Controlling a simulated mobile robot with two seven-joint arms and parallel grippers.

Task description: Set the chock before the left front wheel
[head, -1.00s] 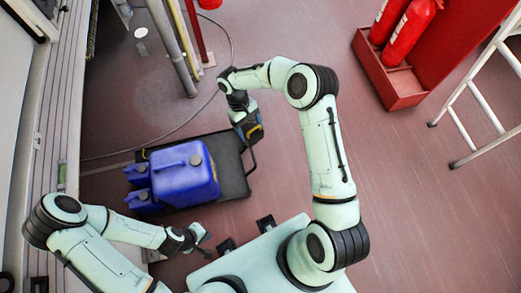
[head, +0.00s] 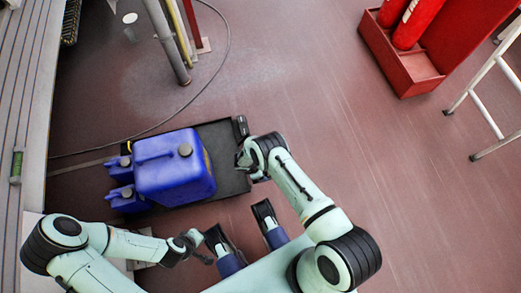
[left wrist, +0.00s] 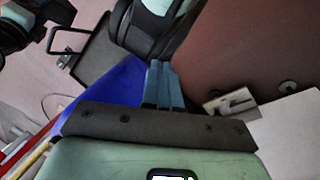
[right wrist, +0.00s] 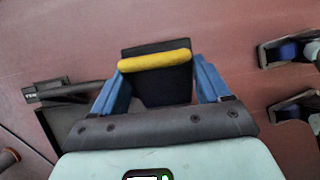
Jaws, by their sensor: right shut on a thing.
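The chock (right wrist: 158,62) is dark with a yellow top edge. It sits between the blue fingers of my right gripper (right wrist: 160,80), which is shut on it, over the red-brown floor. In the head view my right gripper (head: 244,157) is beside the right edge of the black dolly (head: 226,178); the chock is not clearly visible there. The dolly carries blue canisters (head: 165,168). No dolly wheel can be made out. My left gripper (left wrist: 164,85) has its fingers together and nothing visible between them; in the head view it is below the canisters.
Two dark brackets with blue parts stand at my base. A grey post (head: 165,42) and a cable are behind the dolly. A red extinguisher stand (head: 400,65) and a white ladder (head: 482,105) are at the right. Floor between the dolly and stand is clear.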

